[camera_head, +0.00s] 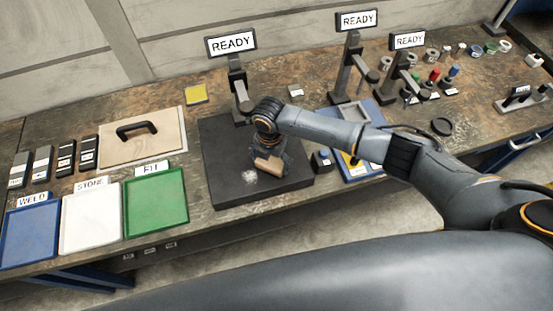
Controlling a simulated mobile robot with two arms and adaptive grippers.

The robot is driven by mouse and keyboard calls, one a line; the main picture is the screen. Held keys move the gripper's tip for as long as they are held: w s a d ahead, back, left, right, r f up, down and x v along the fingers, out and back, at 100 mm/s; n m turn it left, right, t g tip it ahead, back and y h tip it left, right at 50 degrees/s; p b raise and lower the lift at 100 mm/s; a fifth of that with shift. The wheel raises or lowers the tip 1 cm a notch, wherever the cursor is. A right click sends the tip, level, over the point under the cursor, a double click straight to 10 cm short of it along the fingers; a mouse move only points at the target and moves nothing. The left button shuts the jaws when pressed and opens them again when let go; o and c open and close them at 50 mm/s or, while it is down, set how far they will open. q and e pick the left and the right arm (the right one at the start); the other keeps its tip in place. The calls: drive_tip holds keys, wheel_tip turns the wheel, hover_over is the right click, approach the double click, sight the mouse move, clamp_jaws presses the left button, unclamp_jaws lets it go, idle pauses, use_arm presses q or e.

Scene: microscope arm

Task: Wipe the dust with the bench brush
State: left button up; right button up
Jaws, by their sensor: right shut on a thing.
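A small pale patch of dust (249,176) lies on the black plate (225,192), left of and nearer than the brush. My right gripper (267,158) comes in from the right and points down over the plate. It is shut on the bench brush (268,165), whose tan wooden body shows under the fingers. The brush's bristles are hidden, and I cannot tell whether they touch the plate. My left gripper is not in view.
A stand with a READY sign (231,42) rises at the plate's back edge. Blue, white and green trays (156,203) lie to the left, before a board with a black handle (137,130). A blue-framed tray (349,170) is close on the right. The plate's front is clear.

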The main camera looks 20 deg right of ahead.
drive_tip(key=shift+a, duration=1.2)
drive_tip(key=shift+a+f, duration=0.1)
drive_tip(key=shift+a, duration=1)
drive_tip(key=shift+s+a+b, duration=0.15)
drive_tip(key=shift+a+b, duration=0.4)
drive_tip(key=shift+a, duration=1.7)
drive_tip(key=shift+d+r+p, duration=0.2)
drive_tip(key=shift+d+p, duration=0.7)
drive_tip(key=shift+d, duration=0.65)
drive_tip(key=shift+d+f+p, duration=0.15)
drive_tip(key=shift+d+p, duration=0.35)
drive_tip(key=shift+d, duration=1.25)
drive_tip(key=shift+d+f, duration=0.1)
drive_tip(key=shift+d, duration=1.05)
drive_tip(key=shift+w+d+r, duration=0.1)
drive_tip(key=shift+w+d, duration=0.05)
drive_tip(key=shift+d, duration=1.15)
drive_tip(key=shift+w+d+r, duration=0.1)
drive_tip(key=shift+w+d, duration=0.05)
drive_tip(key=shift+d, duration=1.15)
drive_tip(key=shift+a, duration=0.1)
